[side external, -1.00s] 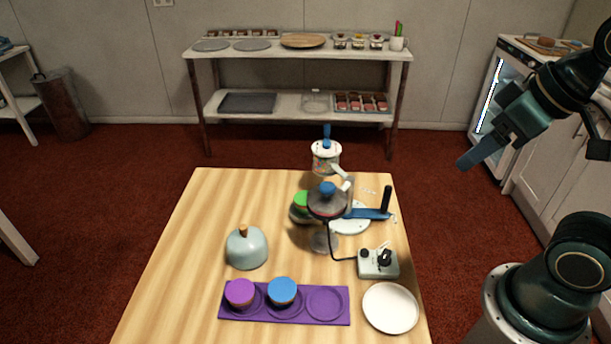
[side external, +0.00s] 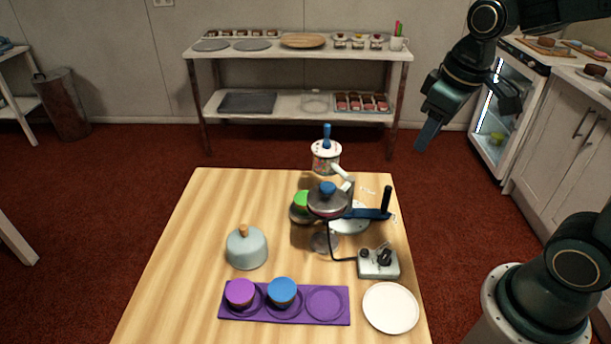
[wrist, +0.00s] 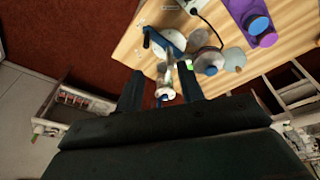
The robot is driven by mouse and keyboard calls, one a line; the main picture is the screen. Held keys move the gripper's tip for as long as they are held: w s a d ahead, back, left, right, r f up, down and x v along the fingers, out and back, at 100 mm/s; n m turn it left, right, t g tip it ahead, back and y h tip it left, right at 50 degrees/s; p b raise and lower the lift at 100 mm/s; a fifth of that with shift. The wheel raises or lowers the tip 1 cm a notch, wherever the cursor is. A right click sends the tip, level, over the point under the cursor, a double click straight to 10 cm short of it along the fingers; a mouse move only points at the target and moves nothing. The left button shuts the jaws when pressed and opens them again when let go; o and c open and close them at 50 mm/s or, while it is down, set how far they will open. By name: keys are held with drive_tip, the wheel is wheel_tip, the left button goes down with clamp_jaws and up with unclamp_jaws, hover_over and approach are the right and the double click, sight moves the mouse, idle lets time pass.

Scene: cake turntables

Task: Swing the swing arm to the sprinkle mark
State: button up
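The blue swing arm (side external: 368,213) has an upright black handle (side external: 387,200) at its right end and lies over a white round base (side external: 350,226). It also shows in the wrist view (wrist: 166,41). Small white marks (side external: 368,190) lie on the table behind it; I cannot tell which is the sprinkle mark. A sprinkle canister (side external: 326,157) with a blue knob stands at the back on a pale bracket. My gripper (side external: 428,135) is in the air, right of and behind the table, apart from the handle. Its fingers (wrist: 159,68) are spread and empty.
A grey lidded turntable (side external: 327,203) with a blue knob and a green-topped cake (side external: 300,203) crowd the swing arm. A control box (side external: 378,263), white plate (side external: 390,308), purple tray (side external: 335,320) and grey dome (side external: 246,249) stand nearer. The table's left side is clear.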

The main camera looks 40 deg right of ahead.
sight(389, 187)
drive_tip(key=w+d+f+n+g, duration=0.1)
drive_tip(key=w+d+f, duration=0.3)
drive_tip(key=w+f, duration=0.4)
wheel_tip(389, 187, down, 2)
drive_tip(key=shift+w+d+f+n+g, duration=0.2)
drive_tip(key=shift+d+n+g, duration=0.15)
drive_tip(key=shift+g, duration=0.55)
drive_tip(key=shift+f, duration=4.75)
drive_tip(key=c, duration=0.8)
